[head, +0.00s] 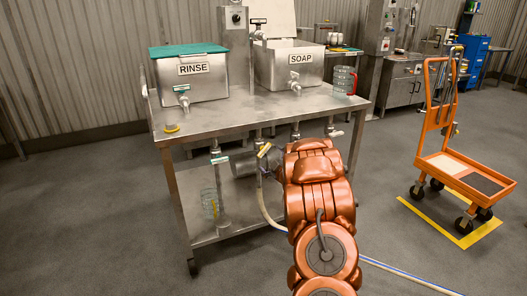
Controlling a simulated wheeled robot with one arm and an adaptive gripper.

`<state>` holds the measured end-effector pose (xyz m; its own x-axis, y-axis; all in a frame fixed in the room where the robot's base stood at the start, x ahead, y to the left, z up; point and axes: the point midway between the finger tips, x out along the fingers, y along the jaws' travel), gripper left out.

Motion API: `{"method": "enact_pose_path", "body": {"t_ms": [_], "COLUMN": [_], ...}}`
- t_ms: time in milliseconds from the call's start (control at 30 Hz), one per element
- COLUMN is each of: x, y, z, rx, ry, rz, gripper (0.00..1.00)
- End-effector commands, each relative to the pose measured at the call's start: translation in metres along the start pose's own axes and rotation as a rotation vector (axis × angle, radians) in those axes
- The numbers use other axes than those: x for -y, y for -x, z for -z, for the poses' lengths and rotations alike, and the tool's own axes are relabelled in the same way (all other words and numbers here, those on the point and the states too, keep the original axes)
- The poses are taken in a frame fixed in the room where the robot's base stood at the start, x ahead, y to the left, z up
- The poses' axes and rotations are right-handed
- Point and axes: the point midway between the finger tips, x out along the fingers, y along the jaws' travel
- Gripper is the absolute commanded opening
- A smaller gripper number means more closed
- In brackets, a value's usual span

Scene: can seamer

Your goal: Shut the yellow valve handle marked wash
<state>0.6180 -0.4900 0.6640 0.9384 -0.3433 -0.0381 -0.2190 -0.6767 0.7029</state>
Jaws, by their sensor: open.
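A small yellow valve handle (264,150) sits on a vertical pipe just under the front edge of the steel table, in the head view. It is tilted, and no wash marking can be read at this size. My gripper (265,165) is dark, open and close to this handle at the end of my orange arm. Its fingers are small and partly hidden by my arm, so I cannot tell whether they touch the handle.
The steel table (265,112) carries a RINSE tank (203,84), a SOAP tank (290,72) and a red-handled jug (345,80). Other valve handles, one pale (219,160), hang nearby. A hose (268,212) runs below. An orange cart (465,178) stands right on open floor.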

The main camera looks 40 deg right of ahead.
Motion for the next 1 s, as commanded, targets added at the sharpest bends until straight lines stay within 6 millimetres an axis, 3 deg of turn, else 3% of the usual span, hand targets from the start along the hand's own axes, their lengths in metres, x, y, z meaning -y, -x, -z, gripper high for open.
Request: {"method": "enact_pose_path", "body": {"t_ms": [367, 1000], "x": [-0.002, -0.004], "y": [-0.008, -0.071], "z": [-0.005, -0.002], "rx": [-0.039, -0.039], "ry": [0.005, 0.006], "rz": [-0.016, -0.017], "gripper": [1.0, 1.0]}}
